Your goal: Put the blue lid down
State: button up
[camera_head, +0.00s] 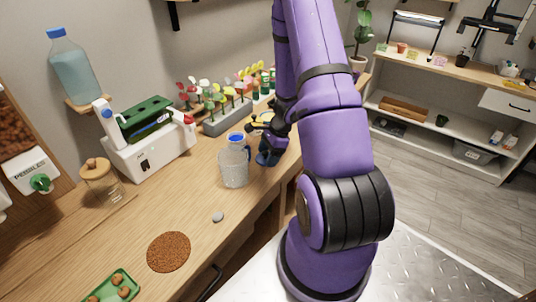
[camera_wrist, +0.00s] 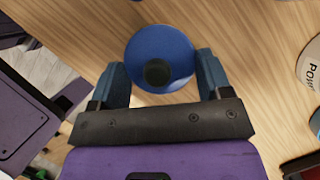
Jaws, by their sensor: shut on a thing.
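The blue lid (camera_wrist: 150,42) is round with a dark knob in its middle. It sits between the two blue fingers of my gripper (camera_wrist: 160,62) in the wrist view, and the gripper is shut on it. In the head view my gripper (camera_head: 268,146) is over the wooden counter, just right of a clear jug (camera_head: 234,165) with blue at its top. The lid is mostly hidden there by the gripper. I cannot tell whether the lid touches the counter.
A grey planter (camera_head: 228,118) with colourful plants stands behind. A white device (camera_head: 150,150) and a cork-lidded jar (camera_head: 101,183) are at left. A brown round mat (camera_head: 169,252), a grey pebble (camera_head: 218,217) and a green tray (camera_head: 112,287) lie in front. A lettered white container (camera_wrist: 309,68) is at right in the wrist view.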

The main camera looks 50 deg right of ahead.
jog(key=shift+s+f, duration=0.15)
jog(key=shift+f, duration=0.25)
